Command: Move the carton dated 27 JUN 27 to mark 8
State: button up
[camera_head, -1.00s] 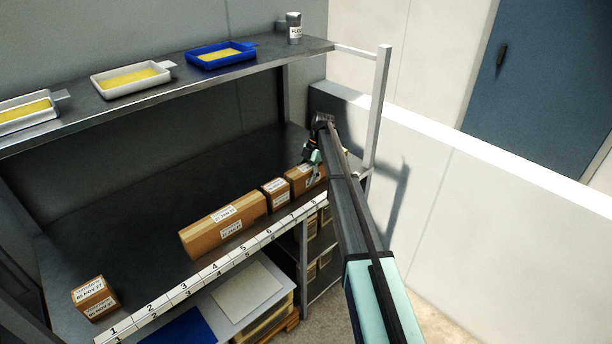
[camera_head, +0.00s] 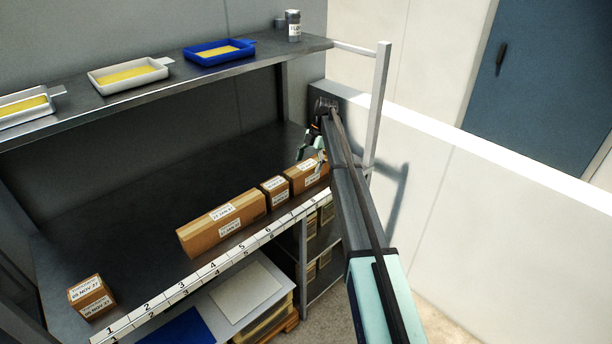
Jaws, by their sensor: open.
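Several brown cartons stand on the middle shelf behind a numbered strip (camera_head: 213,267). A long carton (camera_head: 205,243) stands behind the strip's middle marks; its label date is too blurred to read surely. A small carton (camera_head: 274,191) stands just right of it, and another carton (camera_head: 300,183) stands at the right end near marks 7 and 8. Their dates are too small to read. A small carton dated 05 NOV 27 (camera_head: 92,297) stands alone near mark 1. My gripper (camera_head: 312,156) is open above and behind the right-end carton, partly covering it. Whether they touch is unclear.
The upper shelf (camera_head: 160,91) holds trays with yellow contents, including a blue one (camera_head: 220,53), and a small canister (camera_head: 293,26). A shelf post (camera_head: 377,110) stands right of my arm. The shelf behind the cartons is bare, as is the stretch between the left and long cartons.

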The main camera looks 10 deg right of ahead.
jog(key=b+v, duration=0.2)
jog(key=v, duration=0.5)
jog(key=shift+d+r, duration=0.2)
jog(key=shift+r, duration=0.05)
